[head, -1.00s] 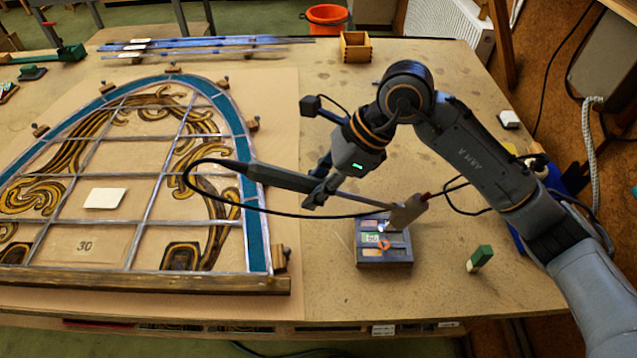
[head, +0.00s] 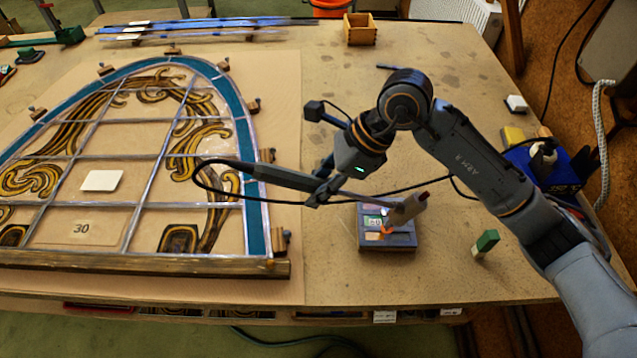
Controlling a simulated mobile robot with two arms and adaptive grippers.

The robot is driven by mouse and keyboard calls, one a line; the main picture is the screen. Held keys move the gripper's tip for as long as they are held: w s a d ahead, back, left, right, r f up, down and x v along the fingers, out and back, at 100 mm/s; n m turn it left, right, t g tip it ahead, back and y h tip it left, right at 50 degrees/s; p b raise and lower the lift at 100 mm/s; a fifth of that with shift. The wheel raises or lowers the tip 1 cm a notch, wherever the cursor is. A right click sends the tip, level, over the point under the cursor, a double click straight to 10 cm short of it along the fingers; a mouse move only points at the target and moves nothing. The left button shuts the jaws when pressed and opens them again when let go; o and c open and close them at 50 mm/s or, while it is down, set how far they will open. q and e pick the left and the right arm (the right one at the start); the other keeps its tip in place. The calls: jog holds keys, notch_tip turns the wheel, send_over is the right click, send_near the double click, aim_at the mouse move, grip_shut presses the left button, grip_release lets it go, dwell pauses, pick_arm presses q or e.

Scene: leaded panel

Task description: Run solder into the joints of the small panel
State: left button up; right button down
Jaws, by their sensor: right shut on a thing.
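The arched leaded panel (head: 127,206), with a teal border and painted yellow-brown scrolls, lies on a board at the left. My right gripper (head: 320,190) is shut on a soldering iron with a dark handle (head: 274,176). The iron's shaft points right and ends in a broad brownish bit (head: 408,208), over a small dark box (head: 388,240) with an orange part on top. I cannot tell whether the bit touches the box. The iron's cable loops over the panel's right edge. My left gripper is not in view.
A green-and-white block (head: 485,243) stands right of the dark box. A wooden box (head: 360,29) and blue-grey strips (head: 190,30) lie at the back. A blue case (head: 549,167) is by the right edge. Wooden blocks with pins hold the panel's rim. The bench between is mostly clear.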

dwell(0.4)
jog(key=shift+b, duration=0.4)
jog(key=shift+f+b, duration=0.35)
jog(key=shift+b, duration=0.1)
dwell(0.3)
jog(key=shift+b, duration=0.4)
dwell(1.4)
dwell(0.8)
